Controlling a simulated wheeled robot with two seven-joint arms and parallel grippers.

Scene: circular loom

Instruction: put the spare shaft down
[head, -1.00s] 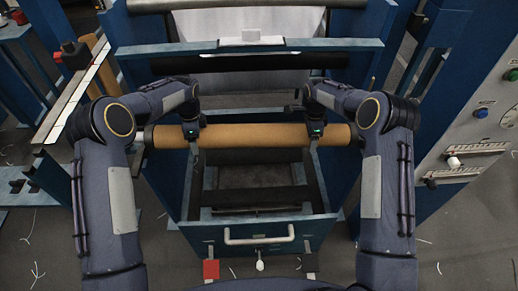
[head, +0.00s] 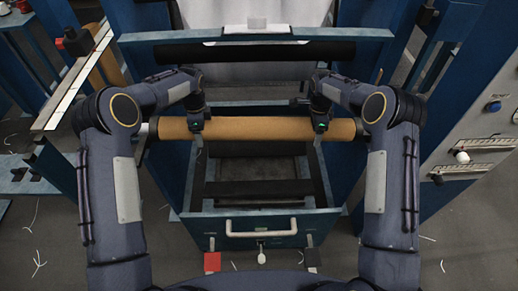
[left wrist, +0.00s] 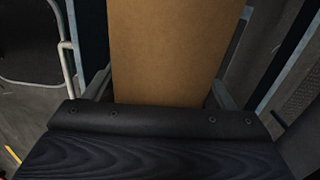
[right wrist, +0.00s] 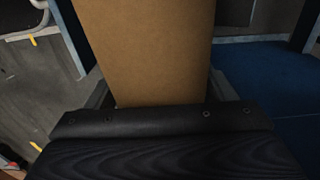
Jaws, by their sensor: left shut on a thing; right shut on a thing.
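The spare shaft (head: 258,128) is a long brown cardboard-like roll with a pale metal end at its left. It lies level across the head view, above the blue frame with the drawer-like front. My left gripper (head: 197,138) is shut on the shaft left of its middle. My right gripper (head: 319,136) is shut on it right of its middle. The brown surface fills the upper middle of the left wrist view (left wrist: 170,50) and of the right wrist view (right wrist: 150,50). The fingertips are mostly hidden in both wrist views. I cannot tell whether the shaft touches anything below.
A blue frame with a pale handle (head: 260,232) stands below the shaft, with dark rollers (head: 256,188) inside. A dark roller (head: 255,54) and white cloth lie behind. A control panel (head: 475,130) stands at right, a pale-topped rail (head: 75,85) at left.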

